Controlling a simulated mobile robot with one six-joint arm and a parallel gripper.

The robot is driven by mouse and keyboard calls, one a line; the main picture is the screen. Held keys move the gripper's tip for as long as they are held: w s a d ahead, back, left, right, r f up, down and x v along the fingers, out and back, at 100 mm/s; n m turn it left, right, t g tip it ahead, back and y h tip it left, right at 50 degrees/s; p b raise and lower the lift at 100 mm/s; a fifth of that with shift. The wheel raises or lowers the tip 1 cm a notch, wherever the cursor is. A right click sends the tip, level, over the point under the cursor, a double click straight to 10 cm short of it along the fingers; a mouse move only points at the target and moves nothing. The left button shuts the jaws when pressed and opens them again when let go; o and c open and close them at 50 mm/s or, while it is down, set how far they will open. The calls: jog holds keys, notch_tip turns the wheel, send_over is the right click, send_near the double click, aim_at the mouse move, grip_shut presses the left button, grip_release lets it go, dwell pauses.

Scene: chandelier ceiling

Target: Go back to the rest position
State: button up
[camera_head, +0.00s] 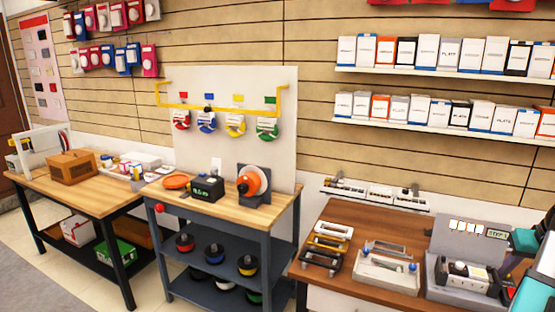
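The task names no object. At the right edge of the head view, a dark arm-like part with teal pieces reaches in over the brown bench (345,218), cut off by the frame. I cannot make out gripper fingers there, so I cannot see what my gripper holds. On that bench are several frame-like parts (328,242) in black, yellow and silver at the left. A pale tray (388,272) is in the middle. A grey fixture (463,285) holding a white block stands at the right, in front of a panel marked "STEP 1" (470,238).
A wood-topped workbench (225,214) with a black box (207,188) and an orange spool (253,182) stands in the centre. Another table (95,192) with a wooden box (72,167) is at left. Shelves of white boxes (440,120) line the wall. Floor shows at lower left.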

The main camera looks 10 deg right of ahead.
jog(key=w+a+f+n+g+y, duration=0.1)
jog(key=w+a+f+n+y, duration=0.2)
jog(key=w+a+f, duration=1)
jog(key=w+a+f+n+g+y, duration=0.2)
jog(key=a+f+n+g, duration=0.15)
jog(key=a+f, duration=1.55)
jog(key=s+a+f+n+g, duration=0.1)
jog(key=s+a+f+g, duration=0.5)
jog(key=a+f, duration=1)
jog(key=s+a+f+m+t+h, duration=0.1)
jog(key=s+a+f, duration=0.4)
jog(key=s+f, duration=0.8)
jog(key=shift+s+f+h, duration=0.15)
jog(key=shift+s+h, duration=0.75)
jog(key=shift+s, duration=1.25)
